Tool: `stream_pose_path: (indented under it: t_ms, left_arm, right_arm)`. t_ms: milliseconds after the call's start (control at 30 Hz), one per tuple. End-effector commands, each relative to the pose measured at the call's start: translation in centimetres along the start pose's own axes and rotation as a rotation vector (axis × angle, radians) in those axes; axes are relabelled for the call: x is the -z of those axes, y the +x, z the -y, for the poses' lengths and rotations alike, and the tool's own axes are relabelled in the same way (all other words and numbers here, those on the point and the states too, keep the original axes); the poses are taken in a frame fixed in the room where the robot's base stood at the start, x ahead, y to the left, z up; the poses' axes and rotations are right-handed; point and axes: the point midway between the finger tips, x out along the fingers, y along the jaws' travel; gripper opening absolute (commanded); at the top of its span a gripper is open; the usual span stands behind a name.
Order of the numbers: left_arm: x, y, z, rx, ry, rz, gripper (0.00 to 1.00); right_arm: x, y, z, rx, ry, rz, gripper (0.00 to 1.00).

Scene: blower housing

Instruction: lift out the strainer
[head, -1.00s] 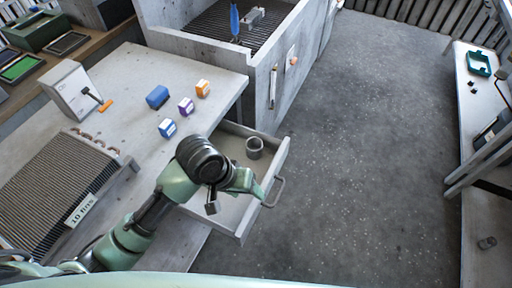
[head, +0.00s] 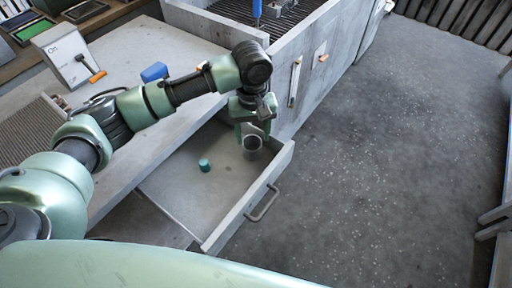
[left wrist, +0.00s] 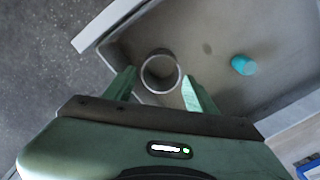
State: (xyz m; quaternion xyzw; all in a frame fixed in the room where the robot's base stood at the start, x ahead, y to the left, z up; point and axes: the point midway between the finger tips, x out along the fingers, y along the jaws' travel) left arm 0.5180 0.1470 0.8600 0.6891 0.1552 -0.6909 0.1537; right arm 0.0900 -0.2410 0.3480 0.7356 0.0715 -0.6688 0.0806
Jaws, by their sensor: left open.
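A small grey open-topped cylinder, which looks like the strainer (head: 252,146), stands upright in the open drawer (head: 170,195), near its far right corner. My left gripper (head: 253,128) is open, pointing down close above the cylinder. In the left wrist view, the strainer (left wrist: 160,72) shows as a round hollow rim between and just beyond the two fingertips (left wrist: 159,86). The fingers do not visibly grip it; whether they touch it I cannot tell. My right gripper is not in view.
The drawer's front wall and handle (head: 264,203) stick out over the floor. The grey bench (head: 130,60) carries a blue block (head: 154,72). The floor at right is clear.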

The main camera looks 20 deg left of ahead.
Motion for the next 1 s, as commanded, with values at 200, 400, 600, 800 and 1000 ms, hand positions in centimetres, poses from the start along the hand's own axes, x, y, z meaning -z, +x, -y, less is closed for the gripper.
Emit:
stream_pose_path:
  t_ms: [200,400,600,800,1000]
  left_arm:
    - [0.2,2.8,0.2,0.002,0.001,0.000,0.56]
    - [0.3,5.3,0.2,0.000,0.002,-0.001,0.56]
    - [0.3,5.7,0.2,-0.001,0.004,-0.002,0.56]
    - [0.3,5.7,0.2,-0.001,0.004,-0.002,0.23]
    - [0.3,5.6,0.1,-0.002,0.004,-0.003,0.05]
  right_arm:
    - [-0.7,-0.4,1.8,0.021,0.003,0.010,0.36]
    - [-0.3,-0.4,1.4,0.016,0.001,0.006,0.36]
    - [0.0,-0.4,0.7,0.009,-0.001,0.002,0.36]
    - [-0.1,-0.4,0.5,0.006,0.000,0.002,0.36]
    - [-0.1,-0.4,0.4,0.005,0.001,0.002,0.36]
